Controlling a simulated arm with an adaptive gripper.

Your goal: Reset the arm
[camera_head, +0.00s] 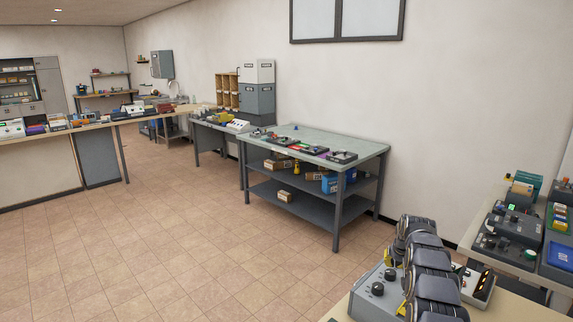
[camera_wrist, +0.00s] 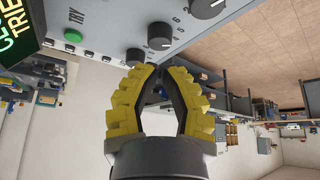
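My gripper (camera_wrist: 158,72) has two black-and-yellow ridged fingers, which show in the wrist view. Their tips lean close together, and a narrow gap seems to show between them. Nothing is visible held between them. Beyond the tips is a grey control panel (camera_wrist: 110,30) with dark knobs, a green button and a dark screen with green and yellow letters. I cannot tell whether the tips touch it. In the head view my arm stands at the lower right and hides most of my gripper; only yellow bits show beside the grey knob box (camera_head: 370,300).
A device with a lit strip (camera_head: 483,283) lies right of my arm. A side table at right holds a dark knobbed device (camera_head: 508,238) and a blue item (camera_head: 561,256). A grey workbench (camera_head: 365,151) with shelves stands against the wall. The tiled floor (camera_head: 160,230) is clear.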

